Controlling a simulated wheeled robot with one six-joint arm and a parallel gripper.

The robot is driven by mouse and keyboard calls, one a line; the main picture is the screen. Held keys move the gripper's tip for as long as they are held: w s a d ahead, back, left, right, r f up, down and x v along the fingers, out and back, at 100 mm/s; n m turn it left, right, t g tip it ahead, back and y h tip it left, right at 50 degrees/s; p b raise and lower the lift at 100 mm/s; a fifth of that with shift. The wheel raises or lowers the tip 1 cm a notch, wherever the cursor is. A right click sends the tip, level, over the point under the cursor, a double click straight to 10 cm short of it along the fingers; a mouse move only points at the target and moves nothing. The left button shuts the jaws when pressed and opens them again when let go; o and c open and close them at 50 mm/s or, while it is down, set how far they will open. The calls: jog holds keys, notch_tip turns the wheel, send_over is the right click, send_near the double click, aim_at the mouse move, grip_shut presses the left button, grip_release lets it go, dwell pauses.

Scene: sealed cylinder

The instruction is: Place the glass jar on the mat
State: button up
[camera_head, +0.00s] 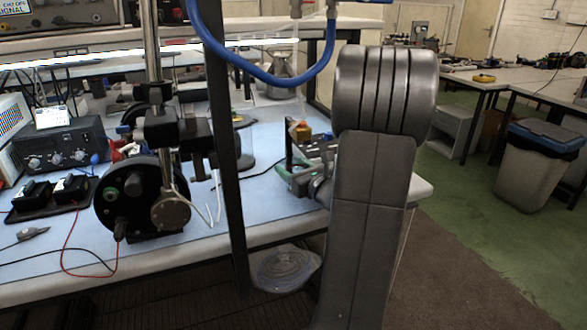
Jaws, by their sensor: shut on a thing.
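My dark grey arm fills the middle right of the picture, with a ribbed joint at the top and a long link running down in front of the bench. I cannot make out my gripper; the arm link hides what lies behind it. I cannot make out a jar for certain. A clear round object (283,270) shows low beside the link, below the bench edge, and I cannot tell what it is. A conical flask-like vessel (281,73) stands at the back of the bench. I cannot pick out a mat for certain.
The pale blue bench top (265,152) carries a black round device (130,195), a power supply (62,145) and a green-framed tool (296,172). A dark upright post (222,150) and a blue hose (270,80) stand in front. Green floor and a bin (535,165) lie right.

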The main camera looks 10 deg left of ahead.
jog(key=shift+f, duration=0.25)
jog(key=o, duration=1.2)
jog(key=shift+c, duration=0.2)
jog(key=shift+r, duration=0.1)
jog(key=shift+r, duration=0.1)
jog(key=shift+s+d, duration=0.15)
jog(key=shift+d, duration=0.05)
jog(key=v, duration=1.1)
jog(key=shift+s+d, duration=0.15)
jog(key=shift+s, duration=0.1)
